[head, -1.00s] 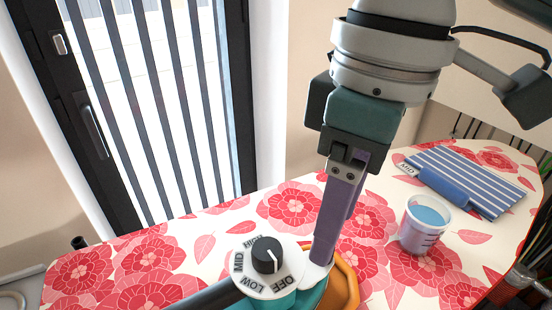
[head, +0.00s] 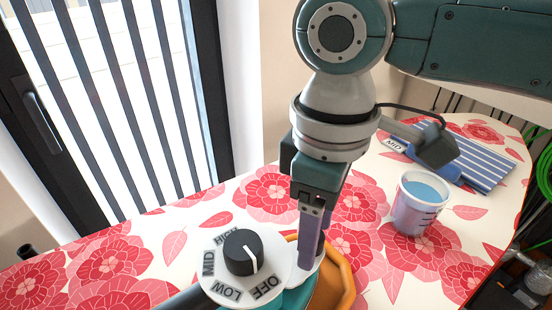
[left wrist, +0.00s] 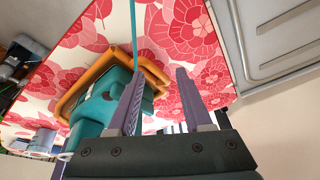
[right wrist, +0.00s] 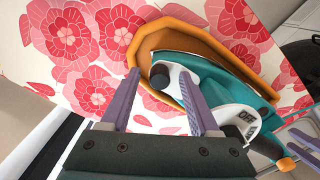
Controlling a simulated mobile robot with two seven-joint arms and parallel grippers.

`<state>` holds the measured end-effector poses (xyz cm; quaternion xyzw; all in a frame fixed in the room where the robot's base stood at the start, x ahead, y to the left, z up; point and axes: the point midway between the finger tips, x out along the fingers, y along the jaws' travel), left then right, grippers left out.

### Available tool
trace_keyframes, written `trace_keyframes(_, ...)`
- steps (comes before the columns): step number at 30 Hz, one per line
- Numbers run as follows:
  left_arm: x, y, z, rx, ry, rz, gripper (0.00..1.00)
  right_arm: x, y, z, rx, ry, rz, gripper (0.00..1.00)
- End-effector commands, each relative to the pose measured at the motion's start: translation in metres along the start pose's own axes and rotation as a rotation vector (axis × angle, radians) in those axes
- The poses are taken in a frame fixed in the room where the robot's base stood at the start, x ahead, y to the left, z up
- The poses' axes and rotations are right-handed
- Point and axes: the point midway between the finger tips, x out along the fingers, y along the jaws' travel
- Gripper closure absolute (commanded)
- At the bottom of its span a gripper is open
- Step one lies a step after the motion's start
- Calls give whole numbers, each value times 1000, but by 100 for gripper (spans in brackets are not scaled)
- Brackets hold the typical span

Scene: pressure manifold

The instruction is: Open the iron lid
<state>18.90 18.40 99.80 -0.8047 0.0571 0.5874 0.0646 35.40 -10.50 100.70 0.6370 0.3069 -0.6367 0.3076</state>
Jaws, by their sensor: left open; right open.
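The teal iron (right wrist: 232,70) sits in an orange rest (right wrist: 140,45) on a flowered board. Its dial (head: 243,252) is marked OFF, LOW, MID and HIGH. A white part with a dark round cap (right wrist: 160,76), which looks like the lid, shows in the right wrist view; I cannot tell whether it is shut. My right gripper (head: 308,262) is open, its fingers on either side of the cap in that view; contact is unclear. My left gripper (left wrist: 160,72) is open and empty, with the iron (left wrist: 95,115) beyond its left finger in the left wrist view.
A cup of blue liquid (head: 418,205) stands on the board (head: 215,222), right of the iron. A striped blue cloth (head: 482,165) with a MID tag lies behind it. A metal rack (left wrist: 285,45) is at the right in the left wrist view. A barred window stands behind.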

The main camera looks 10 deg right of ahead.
Motion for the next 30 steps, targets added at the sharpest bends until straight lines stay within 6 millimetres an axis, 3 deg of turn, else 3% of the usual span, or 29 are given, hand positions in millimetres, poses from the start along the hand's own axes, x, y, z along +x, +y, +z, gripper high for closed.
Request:
trace_keyframes(7, 0, 2, -1, -7, 3, 5, 50, 1, 0, 0, 0, 0, 0, 40)
trace_keyframes(23, 0, 2, -2, -8, 4, 6, 50, 0, 0, 0, 0, 0, -1, 100)
trace_keyframes(30, 0, 0, -2, -3, 4, 1, 50, 0, 0, 0, 0, 0, -1, 100)
